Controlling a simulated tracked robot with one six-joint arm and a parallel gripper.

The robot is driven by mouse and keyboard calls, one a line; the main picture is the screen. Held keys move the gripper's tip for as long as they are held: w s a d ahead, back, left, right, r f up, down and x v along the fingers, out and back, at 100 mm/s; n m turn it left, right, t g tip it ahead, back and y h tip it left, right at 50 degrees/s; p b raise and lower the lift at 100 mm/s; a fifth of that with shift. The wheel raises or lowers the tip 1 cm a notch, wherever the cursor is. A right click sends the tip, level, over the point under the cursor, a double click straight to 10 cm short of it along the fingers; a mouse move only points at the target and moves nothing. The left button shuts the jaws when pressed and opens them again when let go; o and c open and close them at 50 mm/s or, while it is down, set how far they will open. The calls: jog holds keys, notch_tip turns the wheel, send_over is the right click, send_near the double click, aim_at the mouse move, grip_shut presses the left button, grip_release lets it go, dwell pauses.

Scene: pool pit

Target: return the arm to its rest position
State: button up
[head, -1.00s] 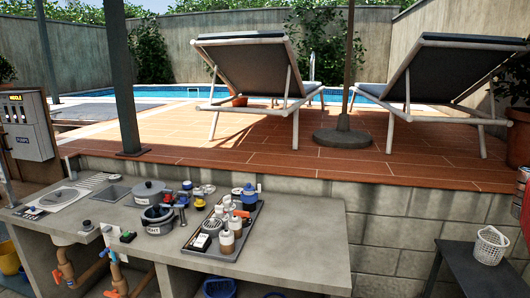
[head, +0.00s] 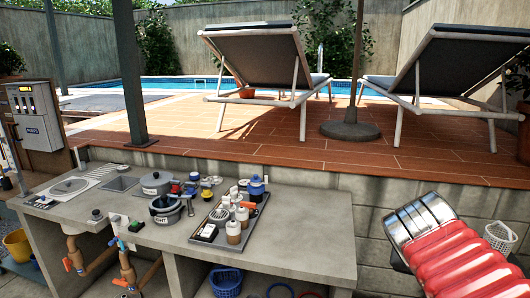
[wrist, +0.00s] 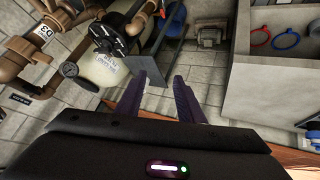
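My gripper (wrist: 158,88) shows in the wrist view with its two dark fingers apart and nothing between them. It hangs in the air, with a paved floor, pipes and a tank beyond it. In the head view my red, ribbed arm part with a metal band (head: 425,218) rises at the lower right. My gripper is not visible in the head view.
A concrete counter (head: 310,232) holds a tray (head: 256,222) with bottles, and pots. A white basket (head: 500,236) stands at right, partly behind my arm.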

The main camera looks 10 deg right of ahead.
jog(key=a+f+n+t+y, duration=0.1)
jog(key=a+f+n+y, duration=0.3)
jog(key=a, duration=0.7)
jog(key=s+a+f+n+t+y, duration=0.1)
jog(key=a+f+n+y, duration=0.2)
jog(key=a, duration=0.9)
jog(key=shift+a+f+n+y, duration=0.35)
jog(key=shift+f+n, duration=0.25)
jog(key=shift+n, duration=0.3)
jog(key=shift+d, duration=0.1)
jog(key=shift+d, duration=0.1)
